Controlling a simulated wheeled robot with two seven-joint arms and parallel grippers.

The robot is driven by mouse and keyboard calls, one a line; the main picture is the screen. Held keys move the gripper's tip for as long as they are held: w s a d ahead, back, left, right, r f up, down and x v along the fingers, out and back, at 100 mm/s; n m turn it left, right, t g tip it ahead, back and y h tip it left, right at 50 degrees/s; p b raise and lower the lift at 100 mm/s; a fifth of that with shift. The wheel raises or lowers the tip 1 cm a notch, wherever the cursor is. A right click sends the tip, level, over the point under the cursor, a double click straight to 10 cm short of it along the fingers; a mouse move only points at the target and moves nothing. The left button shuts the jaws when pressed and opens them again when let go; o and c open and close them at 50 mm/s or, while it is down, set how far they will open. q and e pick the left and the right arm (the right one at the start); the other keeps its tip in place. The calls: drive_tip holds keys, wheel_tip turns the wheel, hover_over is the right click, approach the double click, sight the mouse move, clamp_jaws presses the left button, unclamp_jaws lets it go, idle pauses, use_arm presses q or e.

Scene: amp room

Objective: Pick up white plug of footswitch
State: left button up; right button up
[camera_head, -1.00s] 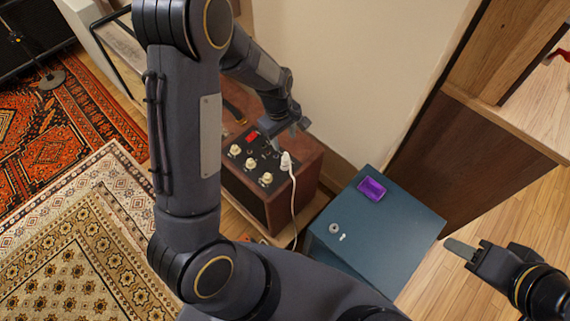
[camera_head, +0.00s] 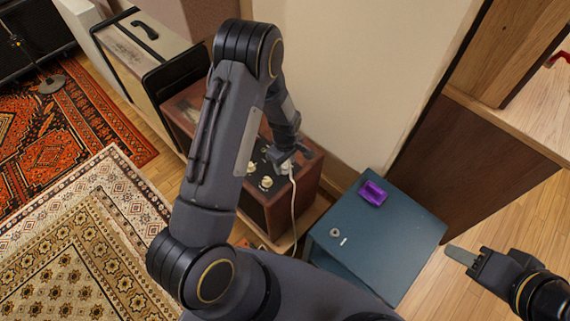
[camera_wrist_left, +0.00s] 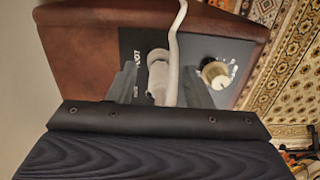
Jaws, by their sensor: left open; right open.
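The white plug (camera_wrist_left: 158,75) sits on the dark panel of a brown amp (camera_wrist_left: 75,40), at a marking that reads "FOOT". Its white cable (camera_wrist_left: 174,45) runs up past it in the left wrist view. My left gripper (camera_wrist_left: 158,88) is open, with one finger on each side of the plug. In the head view, my left gripper (camera_head: 287,163) is at the amp's panel and mostly hides the plug. The cable (camera_head: 293,205) hangs down the amp's front. My right gripper (camera_head: 468,258) is open and empty at the right, far from the plug.
A blue cabinet (camera_head: 385,245) with a purple box (camera_head: 373,192) on top stands right of the amp. White knobs (camera_head: 266,182) stick up from the panel near my left gripper. A wall (camera_head: 350,70) rises behind. Rugs (camera_head: 80,255) cover the floor at left.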

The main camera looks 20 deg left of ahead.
use_arm(q)
drive_tip(key=shift+c, duration=0.3)
clamp_jaws()
drive_tip(key=shift+r, duration=0.2)
